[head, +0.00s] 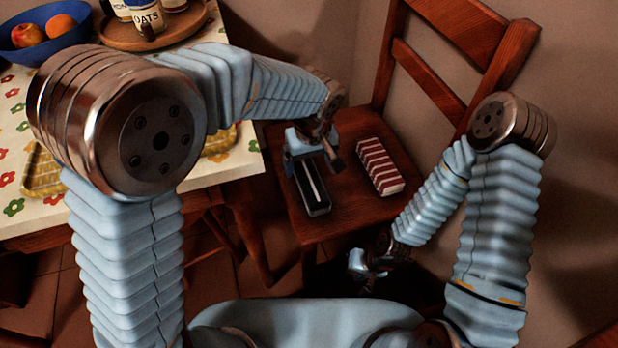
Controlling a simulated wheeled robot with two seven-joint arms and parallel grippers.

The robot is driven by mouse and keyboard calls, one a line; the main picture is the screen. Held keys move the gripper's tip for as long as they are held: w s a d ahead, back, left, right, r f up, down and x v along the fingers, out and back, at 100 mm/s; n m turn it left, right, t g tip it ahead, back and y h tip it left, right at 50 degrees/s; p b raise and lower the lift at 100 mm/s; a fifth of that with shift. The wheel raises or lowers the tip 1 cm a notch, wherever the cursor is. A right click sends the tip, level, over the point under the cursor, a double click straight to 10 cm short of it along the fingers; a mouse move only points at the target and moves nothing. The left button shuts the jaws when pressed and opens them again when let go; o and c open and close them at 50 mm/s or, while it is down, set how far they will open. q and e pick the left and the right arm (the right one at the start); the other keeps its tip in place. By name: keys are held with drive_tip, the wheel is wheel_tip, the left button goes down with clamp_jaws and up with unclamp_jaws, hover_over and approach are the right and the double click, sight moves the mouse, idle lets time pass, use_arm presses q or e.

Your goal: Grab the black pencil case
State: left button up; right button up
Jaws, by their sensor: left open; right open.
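The black pencil case (317,206) lies on the wooden chair's seat, a pale strip running along its top. My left gripper (313,160) is open over the far end of the case, its fingers spread to either side. I cannot tell whether the fingers touch it. The gripper hides the case's far end. My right gripper (362,272) is open and empty, low in front of the chair and away from the case.
A red and white striped case (378,166) lies on the seat to the right. The chair's backrest (437,77) rises behind.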

sight(309, 176)
use_arm(q)
drive_tip(key=f, duration=0.2)
drive_tip(key=w+f, duration=0.1)
drive_tip(key=f, duration=0.4)
drive_tip(key=shift+w+f, duration=0.15)
drive_tip(key=shift+f, duration=0.25)
drive_tip(key=c, duration=1.1)
